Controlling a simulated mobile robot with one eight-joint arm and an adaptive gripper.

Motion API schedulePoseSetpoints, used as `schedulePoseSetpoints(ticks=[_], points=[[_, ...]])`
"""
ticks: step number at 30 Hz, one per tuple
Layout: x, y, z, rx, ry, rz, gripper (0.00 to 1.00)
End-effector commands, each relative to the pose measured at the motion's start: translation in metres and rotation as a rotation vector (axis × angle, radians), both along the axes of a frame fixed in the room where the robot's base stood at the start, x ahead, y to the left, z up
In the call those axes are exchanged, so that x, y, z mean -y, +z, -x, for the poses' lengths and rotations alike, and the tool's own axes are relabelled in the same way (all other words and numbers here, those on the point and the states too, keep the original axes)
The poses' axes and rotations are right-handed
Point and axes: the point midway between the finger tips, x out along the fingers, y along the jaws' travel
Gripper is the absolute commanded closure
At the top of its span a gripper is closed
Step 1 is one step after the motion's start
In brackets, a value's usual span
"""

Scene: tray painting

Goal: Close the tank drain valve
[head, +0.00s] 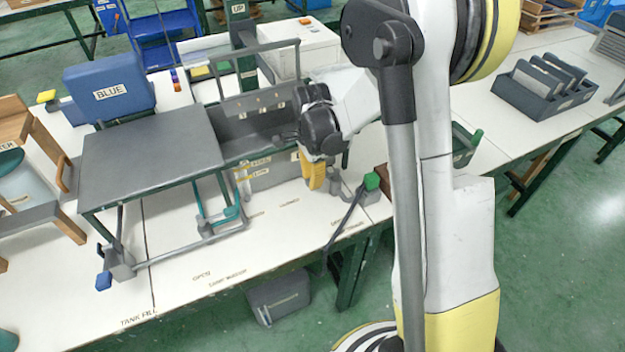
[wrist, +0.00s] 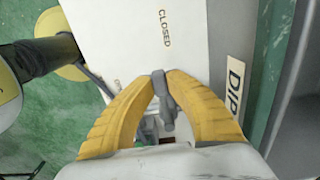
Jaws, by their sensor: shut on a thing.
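My gripper (head: 314,178) reaches down to the table's front part, beside the dark tank, in the head view. In the wrist view its two curved yellow fingers (wrist: 162,84) close from both sides on a small grey valve handle (wrist: 165,104). The handle points toward the printed word CLOSED on the white tabletop (wrist: 130,32); I cannot tell its exact turn. Below the handle, the valve body is mostly hidden by the fingers and wrist. In the head view grey valve parts (head: 338,188) show just right of the fingers.
The dark tank (head: 236,128) stands behind my gripper. A grey raised platform (head: 150,150) with a blue box (head: 110,88) stands to the left. A green block (head: 372,181) with a dark strip hanging over the table edge is close on the right.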

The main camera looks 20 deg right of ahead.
Motion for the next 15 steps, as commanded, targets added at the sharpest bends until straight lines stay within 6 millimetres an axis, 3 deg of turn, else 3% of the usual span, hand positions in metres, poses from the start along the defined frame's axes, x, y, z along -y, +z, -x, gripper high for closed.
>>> schedulePoseSetpoints(ticks=[9,10,12,15], points=[[0.0006,-0.0004,-0.0007,0.002,-0.002,0.001,1.0],[0.0006,-0.0004,-0.0007,0.002,-0.002,0.001,0.78],[0.0006,-0.0004,-0.0007,0.002,-0.001,0.001,0.6],[0.0005,-0.0003,-0.0006,0.001,-0.001,0.001,0.6]])
